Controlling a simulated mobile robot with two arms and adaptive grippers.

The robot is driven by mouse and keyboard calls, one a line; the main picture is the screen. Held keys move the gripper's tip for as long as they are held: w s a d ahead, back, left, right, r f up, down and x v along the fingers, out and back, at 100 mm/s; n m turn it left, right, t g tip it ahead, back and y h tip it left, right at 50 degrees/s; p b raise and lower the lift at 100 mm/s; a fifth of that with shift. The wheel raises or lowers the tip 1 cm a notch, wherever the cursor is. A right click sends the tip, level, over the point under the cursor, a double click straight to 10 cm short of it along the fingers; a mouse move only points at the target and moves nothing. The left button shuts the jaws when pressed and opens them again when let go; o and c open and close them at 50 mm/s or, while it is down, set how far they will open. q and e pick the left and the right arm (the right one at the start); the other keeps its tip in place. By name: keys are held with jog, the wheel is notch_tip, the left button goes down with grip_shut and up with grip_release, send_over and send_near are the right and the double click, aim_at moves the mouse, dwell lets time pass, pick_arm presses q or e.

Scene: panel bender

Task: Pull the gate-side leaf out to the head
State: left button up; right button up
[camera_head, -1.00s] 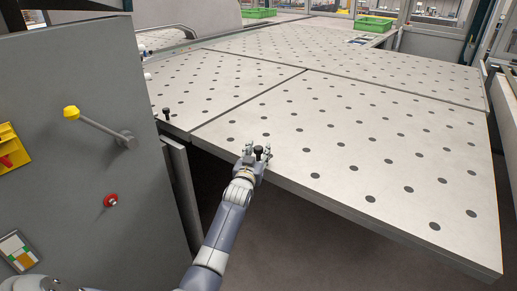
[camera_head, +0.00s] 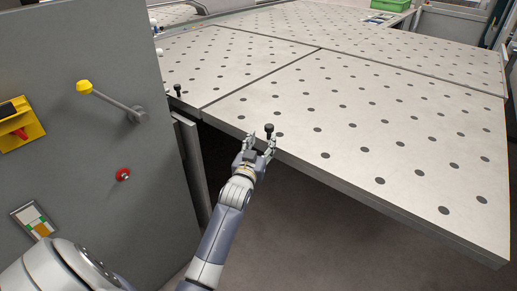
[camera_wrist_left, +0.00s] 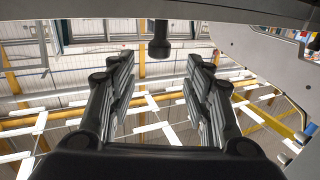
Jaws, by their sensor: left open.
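The large near table leaf (camera_head: 400,125) is a light grey slab with rows of dark round spots. A small black knob (camera_head: 269,131) stands upright at its front edge, near its left corner. My left gripper (camera_head: 260,145) is open at that edge, just short of the knob. In the left wrist view the two black fingers (camera_wrist_left: 160,100) are spread, and the knob (camera_wrist_left: 159,46) shows beyond them, between their lines and not gripped. A second leaf (camera_head: 215,60) lies to the left with its own black knob (camera_head: 178,90). My right gripper is out of view.
A green bin (camera_head: 391,5) is at the back. The floor (camera_head: 340,240) before the near leaf is clear.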

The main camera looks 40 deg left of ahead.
pick_arm(q)
jog(key=shift+v, duration=1.55)
